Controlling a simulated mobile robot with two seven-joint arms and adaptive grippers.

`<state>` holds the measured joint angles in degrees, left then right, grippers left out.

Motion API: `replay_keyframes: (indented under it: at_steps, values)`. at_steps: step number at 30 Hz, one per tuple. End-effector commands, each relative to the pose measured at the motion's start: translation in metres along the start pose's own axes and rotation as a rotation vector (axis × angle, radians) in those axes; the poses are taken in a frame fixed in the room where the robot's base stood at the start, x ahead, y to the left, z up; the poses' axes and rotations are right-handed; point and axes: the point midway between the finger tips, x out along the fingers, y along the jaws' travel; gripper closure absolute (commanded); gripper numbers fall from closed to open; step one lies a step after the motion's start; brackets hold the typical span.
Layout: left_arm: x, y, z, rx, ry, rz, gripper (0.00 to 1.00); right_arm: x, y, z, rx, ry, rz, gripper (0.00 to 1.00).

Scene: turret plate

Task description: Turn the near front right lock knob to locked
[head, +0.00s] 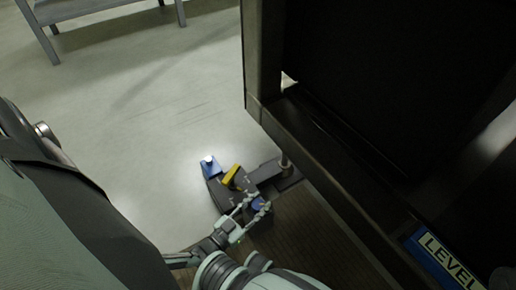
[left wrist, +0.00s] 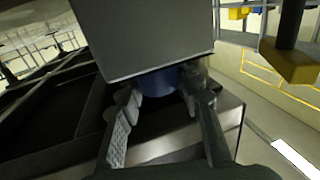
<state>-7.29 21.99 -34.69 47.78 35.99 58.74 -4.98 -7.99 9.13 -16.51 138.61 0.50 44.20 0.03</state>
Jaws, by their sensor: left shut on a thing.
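My left gripper (head: 258,204) is at the dark turret plate assembly (head: 284,180) in the lower middle of the head view. Its fingers close around a blue round part, seemingly the lock knob (head: 257,203). In the left wrist view, the left gripper (left wrist: 163,95) has one finger on each side of this blue knob (left wrist: 161,82). A grey block (left wrist: 145,40) hides the knob's upper part. Any lock marking on the knob cannot be read. My right gripper is not in view.
A yellow piece (head: 231,176) and a blue block with a white top (head: 209,167) sit beside the gripper. A large dark frame (head: 345,205) fills the right, with a "LEVEL" label (head: 445,262). Open floor (head: 150,120) lies to the left, with a grey bench (head: 90,10) behind.

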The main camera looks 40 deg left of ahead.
Motion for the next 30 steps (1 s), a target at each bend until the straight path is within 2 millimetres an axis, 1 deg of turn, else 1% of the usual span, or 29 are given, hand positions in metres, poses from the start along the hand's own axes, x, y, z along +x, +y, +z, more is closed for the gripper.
replay_keyframes:
  at_steps: [1, 2, 6, 7, 16, 20, 23, 30]
  values:
    - [0.0, 0.0, 0.0, 0.001, 0.002, 0.001, 0.94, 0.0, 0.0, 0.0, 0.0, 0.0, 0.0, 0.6]
    - [0.0, 0.0, 0.0, 0.001, 0.002, 0.001, 0.62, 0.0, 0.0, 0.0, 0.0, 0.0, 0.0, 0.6]
    - [0.0, 0.0, 0.0, 0.001, 0.001, 0.001, 0.45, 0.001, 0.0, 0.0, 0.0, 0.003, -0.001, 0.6]
    - [0.0, 0.0, 0.0, 0.001, 0.001, 0.001, 0.42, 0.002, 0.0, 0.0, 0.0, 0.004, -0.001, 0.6]
    - [0.0, 0.0, -0.001, 0.0, 0.001, 0.001, 0.42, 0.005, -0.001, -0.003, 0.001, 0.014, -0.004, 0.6]
    - [-0.001, 0.0, -0.006, 0.0, 0.001, 0.001, 0.42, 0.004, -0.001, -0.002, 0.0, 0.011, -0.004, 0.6]
    - [-0.001, 0.0, -0.016, -0.001, 0.001, 0.001, 0.42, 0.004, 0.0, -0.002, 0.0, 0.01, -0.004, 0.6]
    - [-0.001, 0.0, -0.056, -0.002, 0.003, 0.002, 0.42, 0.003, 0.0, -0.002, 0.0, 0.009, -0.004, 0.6]
